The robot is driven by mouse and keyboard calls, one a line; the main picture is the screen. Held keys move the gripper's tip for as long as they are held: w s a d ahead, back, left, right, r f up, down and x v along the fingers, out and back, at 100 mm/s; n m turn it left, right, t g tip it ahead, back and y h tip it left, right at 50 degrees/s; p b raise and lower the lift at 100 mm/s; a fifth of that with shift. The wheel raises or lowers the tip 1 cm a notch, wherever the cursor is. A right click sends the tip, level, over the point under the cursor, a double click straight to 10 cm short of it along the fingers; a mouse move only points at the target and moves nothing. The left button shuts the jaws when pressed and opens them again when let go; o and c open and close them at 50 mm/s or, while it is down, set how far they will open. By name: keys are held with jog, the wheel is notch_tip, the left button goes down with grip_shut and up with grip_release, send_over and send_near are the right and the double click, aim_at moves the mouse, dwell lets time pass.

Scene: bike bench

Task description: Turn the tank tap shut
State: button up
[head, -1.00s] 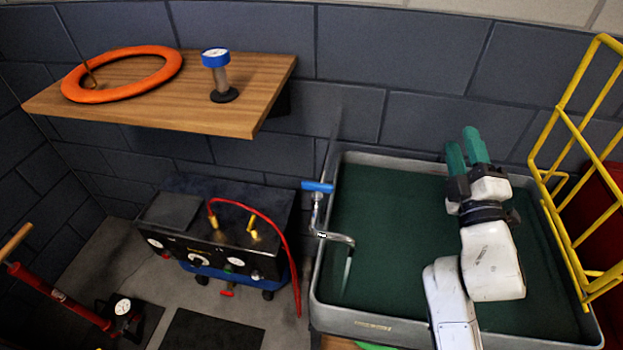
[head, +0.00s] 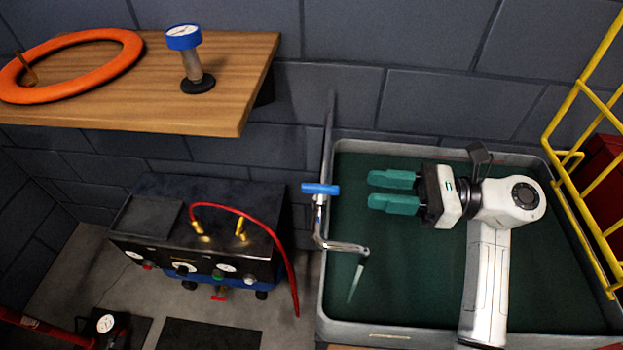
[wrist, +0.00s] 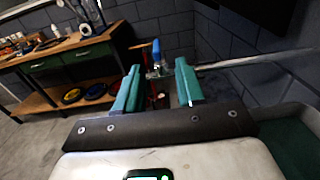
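The tank tap is a metal pipe with a blue lever handle (head: 320,189) at the left rim of the grey tank (head: 322,270). Its spout (head: 342,246) reaches over the dark green inside, and a thin pale stream (head: 356,280) shows below the spout end. My gripper (head: 390,191) has green fingers, is open and empty, and points left at the tap, some way to its right. In the wrist view the blue handle (wrist: 156,50) shows beyond and between the two open fingers (wrist: 160,88). The handle and gripper are apart.
A wooden shelf (head: 215,115) with an orange ring (head: 80,85) and a blue-topped gauge (head: 184,40) is at upper left. A black machine (head: 155,225) with a red hose (head: 275,235) stands left of the tank. A yellow rack (head: 566,120) stands at right.

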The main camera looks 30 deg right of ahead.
aim_at(320, 185)
jog(key=p+x, duration=0.1)
jog(key=x, duration=0.4)
jog(key=p+x, duration=0.1)
jog(key=x, duration=0.4)
jog(key=shift+a+f, duration=0.2)
jog(key=shift+a, duration=0.2)
grip_shut()
